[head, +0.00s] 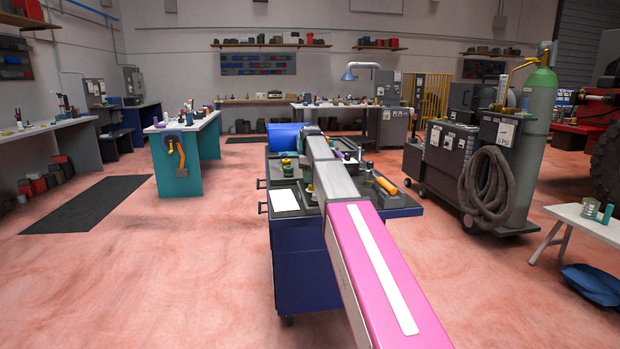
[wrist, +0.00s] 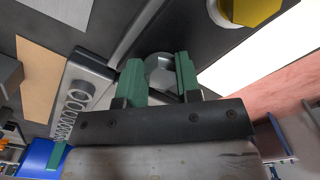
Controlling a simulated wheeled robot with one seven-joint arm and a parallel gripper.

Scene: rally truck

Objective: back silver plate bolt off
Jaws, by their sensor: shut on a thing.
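In the wrist view, my gripper (wrist: 158,66) has green fingers closed on both sides of a round silver bolt (wrist: 161,73). The bolt's pale round face shows between the fingers, and its far part is hidden by them and the gripper body. I cannot tell whether the bolt is still seated or clear of its seat. In the head view, my pink and grey arm reaches over the blue cart and hides most of the work spot.
The blue cart (head: 300,262) carries a white sheet (head: 284,200), small jars and an orange-handled tool (head: 386,186). A yellow hexagonal piece (wrist: 250,8) shows near the fingers in the wrist view. A welding cart with a green cylinder (head: 540,98) stands right.

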